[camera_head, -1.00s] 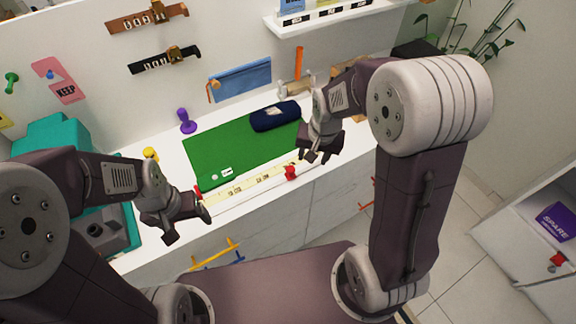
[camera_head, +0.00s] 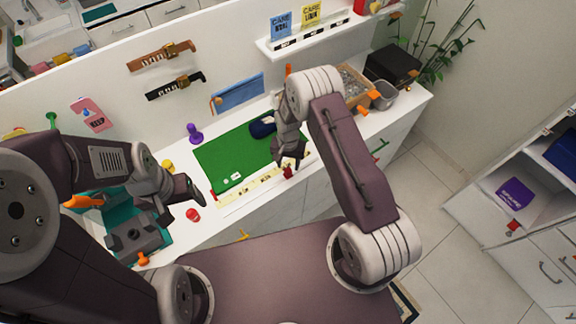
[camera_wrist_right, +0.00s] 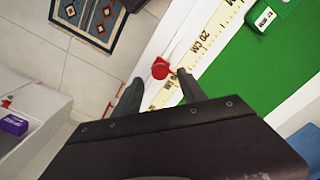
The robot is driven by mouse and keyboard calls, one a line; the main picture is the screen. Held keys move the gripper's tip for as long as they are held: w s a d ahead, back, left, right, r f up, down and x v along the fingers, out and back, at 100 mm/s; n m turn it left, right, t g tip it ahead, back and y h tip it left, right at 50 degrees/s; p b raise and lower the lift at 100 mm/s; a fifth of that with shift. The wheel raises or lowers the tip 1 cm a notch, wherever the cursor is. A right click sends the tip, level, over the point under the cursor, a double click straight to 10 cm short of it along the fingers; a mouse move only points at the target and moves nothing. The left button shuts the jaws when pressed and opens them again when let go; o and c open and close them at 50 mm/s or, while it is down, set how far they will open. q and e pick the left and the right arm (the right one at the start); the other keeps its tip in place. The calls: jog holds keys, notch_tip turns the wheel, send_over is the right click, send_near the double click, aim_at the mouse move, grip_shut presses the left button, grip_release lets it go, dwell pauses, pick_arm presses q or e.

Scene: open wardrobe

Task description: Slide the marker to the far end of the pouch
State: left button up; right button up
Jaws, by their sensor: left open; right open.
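The red marker (camera_head: 288,173) sits on the yellow ruler strip (camera_head: 250,188) along the green mat's front edge. In the right wrist view the marker (camera_wrist_right: 160,68) lies just beyond and between the fingertips of my open right gripper (camera_wrist_right: 158,88); I cannot tell whether they touch it. In the head view my right gripper (camera_head: 290,158) is just above the marker. The dark blue pouch (camera_head: 262,128) lies on the mat's back right part, partly hidden by my right arm. My left gripper (camera_head: 192,190) is open and empty, left of the ruler.
The green mat (camera_head: 215,158) fills the middle counter. A purple knob (camera_head: 194,132) stands behind it. A box (camera_head: 350,88) and grey bin (camera_head: 383,96) stand at right.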

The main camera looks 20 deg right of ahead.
aim_at(288, 170)
jog(key=shift+d+f+p, duration=0.1)
jog(key=shift+f+p, duration=0.3)
jog(key=shift+f, duration=1.55)
grip_shut()
